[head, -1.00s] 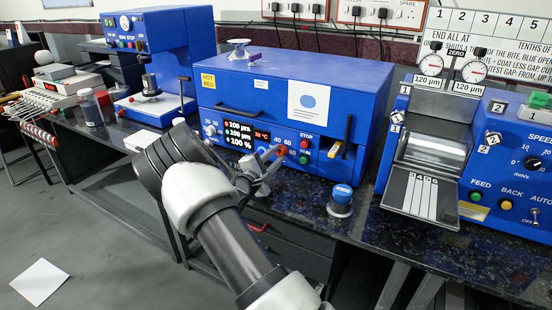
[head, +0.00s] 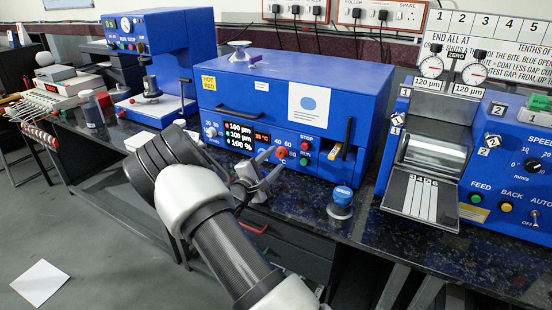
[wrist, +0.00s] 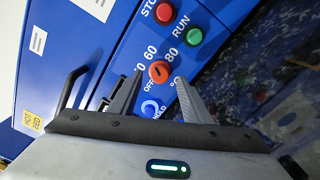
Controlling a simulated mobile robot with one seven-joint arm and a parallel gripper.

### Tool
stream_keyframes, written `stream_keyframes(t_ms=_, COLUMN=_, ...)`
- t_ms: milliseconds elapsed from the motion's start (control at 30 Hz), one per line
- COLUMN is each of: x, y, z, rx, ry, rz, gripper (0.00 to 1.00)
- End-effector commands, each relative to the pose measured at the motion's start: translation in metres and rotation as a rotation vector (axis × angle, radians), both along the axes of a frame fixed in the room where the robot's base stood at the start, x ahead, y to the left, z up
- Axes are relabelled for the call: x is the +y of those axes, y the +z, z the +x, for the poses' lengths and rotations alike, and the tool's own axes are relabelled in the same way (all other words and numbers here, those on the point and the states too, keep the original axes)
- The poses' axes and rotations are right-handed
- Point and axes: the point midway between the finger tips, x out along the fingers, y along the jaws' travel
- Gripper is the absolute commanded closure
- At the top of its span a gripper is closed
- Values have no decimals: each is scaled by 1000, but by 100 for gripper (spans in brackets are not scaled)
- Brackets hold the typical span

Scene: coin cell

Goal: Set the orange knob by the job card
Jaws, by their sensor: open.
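The orange knob (head: 282,153) is on the front panel of the blue machine (head: 240,104), right of its small display. It also shows in the wrist view (wrist: 160,71), with a dark mark on its face and a scale reading 60, 80 and OFF around it. My gripper (head: 273,168) is open and empty in front of the panel. In the wrist view its fingertips (wrist: 158,82) spread either side of the knob, apart from it.
A red STOP button (wrist: 163,12) and a green RUN button (wrist: 193,37) are close to the knob. A blue-lidded jar (head: 342,198) stands on the dark bench right of my gripper. A roller machine (head: 437,150) is further right.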

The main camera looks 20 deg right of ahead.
Motion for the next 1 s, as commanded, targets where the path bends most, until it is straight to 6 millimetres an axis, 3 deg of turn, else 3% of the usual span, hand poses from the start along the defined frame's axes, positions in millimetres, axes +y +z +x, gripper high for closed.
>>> stream_keyframes(t_ms=500, x=97, y=1, z=-74, rx=2, ry=5, rz=0, gripper=56)
stream_keyframes(t_ms=700, x=116, y=1, z=-89, rx=1, ry=3, rz=1, gripper=56)
stream_keyframes(t_ms=1000, x=120, y=0, z=-93, rx=0, ry=1, rz=0, gripper=56)
